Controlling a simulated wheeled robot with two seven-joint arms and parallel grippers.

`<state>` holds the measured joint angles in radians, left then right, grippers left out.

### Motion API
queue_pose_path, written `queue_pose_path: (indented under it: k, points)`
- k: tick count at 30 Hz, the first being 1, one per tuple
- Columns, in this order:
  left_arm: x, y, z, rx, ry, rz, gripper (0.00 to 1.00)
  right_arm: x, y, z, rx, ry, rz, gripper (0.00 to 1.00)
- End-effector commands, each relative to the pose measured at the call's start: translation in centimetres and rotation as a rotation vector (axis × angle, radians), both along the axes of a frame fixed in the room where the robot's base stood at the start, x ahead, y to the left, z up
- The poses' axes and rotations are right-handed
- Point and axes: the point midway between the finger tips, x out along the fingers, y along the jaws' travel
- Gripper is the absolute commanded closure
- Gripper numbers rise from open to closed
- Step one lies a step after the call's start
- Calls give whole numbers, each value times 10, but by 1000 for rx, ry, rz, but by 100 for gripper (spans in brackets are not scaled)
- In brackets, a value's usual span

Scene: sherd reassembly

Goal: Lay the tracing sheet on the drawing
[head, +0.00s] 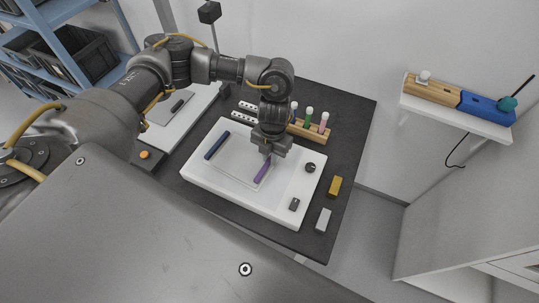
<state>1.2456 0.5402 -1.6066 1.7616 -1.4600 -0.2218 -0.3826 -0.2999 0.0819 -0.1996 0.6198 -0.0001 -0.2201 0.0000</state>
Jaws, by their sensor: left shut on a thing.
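My left gripper (267,154) points down over the white board (288,208) and is shut on the upper end of a purple bar (262,171). A pale, thin sheet (234,167), seemingly the tracing sheet, lies on the board between the purple bar and a dark blue bar (217,145). Its edges are faint, and I cannot make out a drawing under it. The gripper hides part of the board behind it. My right gripper is not in view.
A black knob (310,168) and a small dark block (294,204) sit on the board's right side. A yellow block (335,187) and a grey block (323,220) lie on the dark table (345,120). A wooden rack (309,133) with capped pegs stands behind the board.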

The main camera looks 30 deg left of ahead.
Motion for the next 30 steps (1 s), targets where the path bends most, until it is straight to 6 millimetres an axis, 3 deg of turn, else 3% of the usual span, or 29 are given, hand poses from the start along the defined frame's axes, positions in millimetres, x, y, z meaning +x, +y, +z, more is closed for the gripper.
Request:
queue_pose_path:
  k: [27, 28, 30]
  points:
    - [0, 0, -5, 0, 0, 0, 100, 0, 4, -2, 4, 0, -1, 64]
    - [0, 0, -5, 0, 0, 0, 84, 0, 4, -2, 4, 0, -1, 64]
    - [0, 0, -5, 0, 0, 0, 75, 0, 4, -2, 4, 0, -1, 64]
